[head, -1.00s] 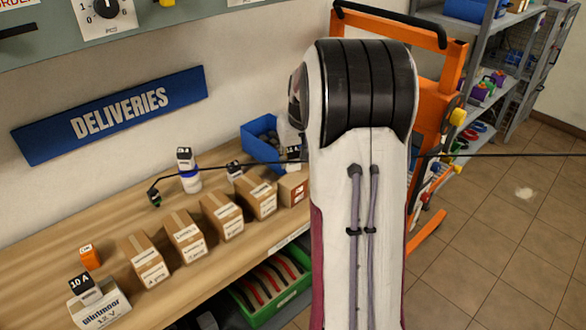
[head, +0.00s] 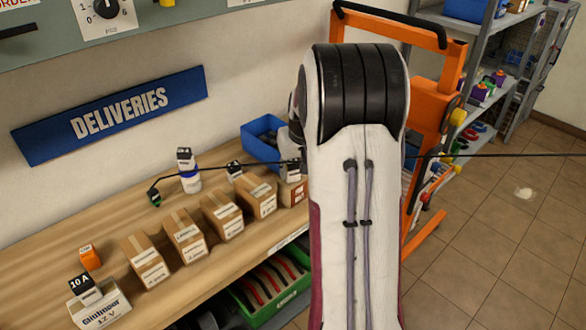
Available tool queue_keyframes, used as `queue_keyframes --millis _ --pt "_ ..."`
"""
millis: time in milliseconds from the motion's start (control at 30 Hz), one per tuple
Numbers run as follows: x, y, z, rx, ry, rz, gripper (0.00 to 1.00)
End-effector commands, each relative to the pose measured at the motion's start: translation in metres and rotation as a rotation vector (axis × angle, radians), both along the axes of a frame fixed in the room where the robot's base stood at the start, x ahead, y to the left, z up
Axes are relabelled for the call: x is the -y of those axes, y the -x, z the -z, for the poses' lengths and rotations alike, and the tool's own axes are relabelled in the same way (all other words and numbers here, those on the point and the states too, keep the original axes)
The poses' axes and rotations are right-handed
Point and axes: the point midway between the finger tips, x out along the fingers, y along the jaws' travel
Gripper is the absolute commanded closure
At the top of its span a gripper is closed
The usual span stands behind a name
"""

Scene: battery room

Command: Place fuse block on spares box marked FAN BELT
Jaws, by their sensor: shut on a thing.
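A small dark fuse block with a white label (head: 293,173) shows at the left edge of my arm, right over the rightmost brown box (head: 298,191). I cannot tell whether it touches the box. My gripper (head: 297,160) is mostly hidden behind my arm; it is shut on this block. Several brown spares boxes stand in a row on the wooden bench, among them one (head: 147,262) at the near end and one (head: 258,197) beside the rightmost. Their labels are too small to read, so I cannot tell which is marked FAN BELT.
A block marked 10 A (head: 84,290) sits on a white 12 V box (head: 100,308). An orange block (head: 90,257), a white-and-blue bottle (head: 190,178) and a blue bin (head: 258,138) stand on the bench. A green crate (head: 262,318) is below.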

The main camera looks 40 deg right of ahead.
Motion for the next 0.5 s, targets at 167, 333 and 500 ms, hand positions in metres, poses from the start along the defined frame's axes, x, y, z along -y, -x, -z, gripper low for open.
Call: queue_keyframes --millis 167,333,500 --pt "0.0 0.0 0.0016 0.0 0.0 0.0 0.96" --pt "0.0 0.0 0.0025 0.0 0.0 0.0 0.56" --pt "0.0 -0.0001 0.0023 0.0 0.0 0.0 0.56"
